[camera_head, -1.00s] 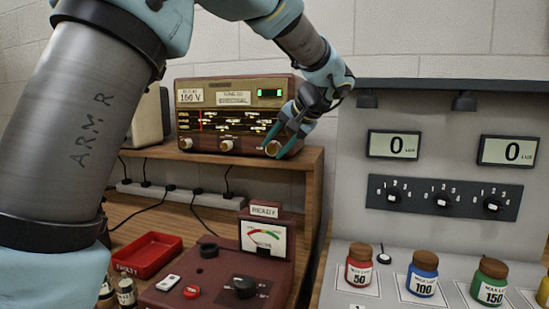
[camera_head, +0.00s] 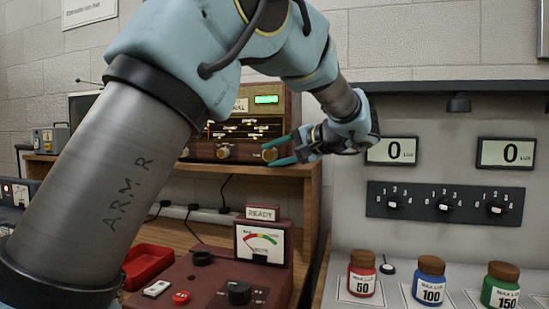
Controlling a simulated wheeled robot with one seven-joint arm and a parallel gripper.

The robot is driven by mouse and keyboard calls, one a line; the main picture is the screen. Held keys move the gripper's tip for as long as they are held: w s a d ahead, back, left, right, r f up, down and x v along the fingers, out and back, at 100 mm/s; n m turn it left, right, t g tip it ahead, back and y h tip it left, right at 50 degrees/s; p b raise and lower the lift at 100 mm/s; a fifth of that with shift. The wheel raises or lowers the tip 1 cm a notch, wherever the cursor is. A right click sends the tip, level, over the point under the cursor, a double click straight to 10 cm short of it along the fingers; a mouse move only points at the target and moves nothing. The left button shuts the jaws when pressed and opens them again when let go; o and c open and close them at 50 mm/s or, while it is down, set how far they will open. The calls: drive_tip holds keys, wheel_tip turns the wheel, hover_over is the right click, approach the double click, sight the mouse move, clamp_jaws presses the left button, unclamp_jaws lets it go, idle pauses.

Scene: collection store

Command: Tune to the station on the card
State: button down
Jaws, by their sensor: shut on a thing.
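A wooden radio (camera_head: 285,118) stands on a shelf at the centre left, its left part hidden behind my arm. Its dark dial (camera_head: 247,129) shows several small station labels, and the red pointer is mostly hidden. A green indicator (camera_head: 266,99) glows at its upper right. The card (camera_head: 241,105) above the dial is largely covered by my arm, with only the end of its word showing. My gripper (camera_head: 270,154) reaches in from the right, its teal fingers shut around the radio's right knob (camera_head: 268,154). Another knob (camera_head: 223,152) sits to its left, untouched.
A wooden shelf (camera_head: 290,170) carries the radio. Below is a maroon device (camera_head: 215,280) with a READY sign and meter, and a red tray (camera_head: 147,262). A grey panel (camera_head: 350,220) at right has lux displays, switches and several jars.

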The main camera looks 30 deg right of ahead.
drive_tip(key=shift+r, duration=0.1)
drive_tip(key=shift+c, duration=2)
unclamp_jaws()
drive_tip(key=b+v, duration=0.1)
drive_tip(key=v, duration=0.9)
drive_tip(key=shift+s+d, duration=0.15)
drive_tip(key=shift+s, duration=0.15)
drive_tip(key=shift+r, duration=0.1)
